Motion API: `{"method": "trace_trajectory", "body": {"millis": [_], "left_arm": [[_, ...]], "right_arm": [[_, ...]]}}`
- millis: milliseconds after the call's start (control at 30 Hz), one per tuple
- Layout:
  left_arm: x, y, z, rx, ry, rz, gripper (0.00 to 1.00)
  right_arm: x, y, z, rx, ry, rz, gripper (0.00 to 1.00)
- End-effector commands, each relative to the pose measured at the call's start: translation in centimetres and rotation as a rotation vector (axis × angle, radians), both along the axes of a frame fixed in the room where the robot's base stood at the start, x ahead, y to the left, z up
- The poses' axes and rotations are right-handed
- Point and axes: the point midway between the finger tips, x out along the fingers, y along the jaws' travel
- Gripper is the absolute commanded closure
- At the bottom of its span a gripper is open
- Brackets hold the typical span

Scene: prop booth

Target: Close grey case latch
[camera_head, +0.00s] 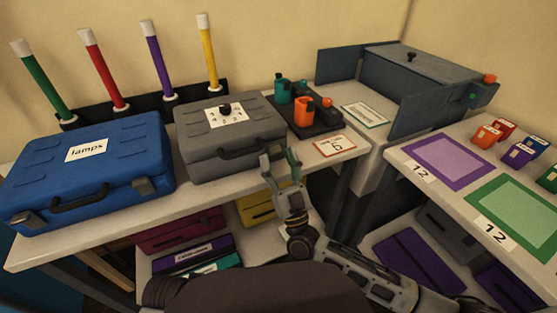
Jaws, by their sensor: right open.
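The grey case (205,156) lies shut on the left table, with a numbered dial card (226,116) on its lid and a dark handle (250,151) on its front. I cannot make out its latch clearly; the front right corner is partly behind my gripper. My right gripper (279,164) is open and empty, with its fingers pointing up in front of that right end of the case. I cannot tell whether it touches the case. My left gripper is not in view.
A blue case (115,172) labelled "lamps" stands left of the grey case. A dark tray (322,128) with orange and teal parts and a card (334,146) lie to the right. Coloured tubes stand behind. A lower shelf holds more cases.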

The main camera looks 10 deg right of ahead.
Motion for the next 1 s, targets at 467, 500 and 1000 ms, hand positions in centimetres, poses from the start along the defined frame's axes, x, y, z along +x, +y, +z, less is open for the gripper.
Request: {"method": "trace_trajectory", "body": {"millis": [467,500,1000], "left_arm": [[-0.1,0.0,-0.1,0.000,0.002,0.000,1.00],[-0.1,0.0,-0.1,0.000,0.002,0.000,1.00],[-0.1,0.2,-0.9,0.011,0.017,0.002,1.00]], "right_arm": [[0.0,0.0,0.0,0.000,0.000,0.000,0.75],[0.0,0.0,0.0,0.000,0.000,0.000,0.80],[0.1,0.0,0.4,-0.007,0.019,-0.001,0.94]]}}
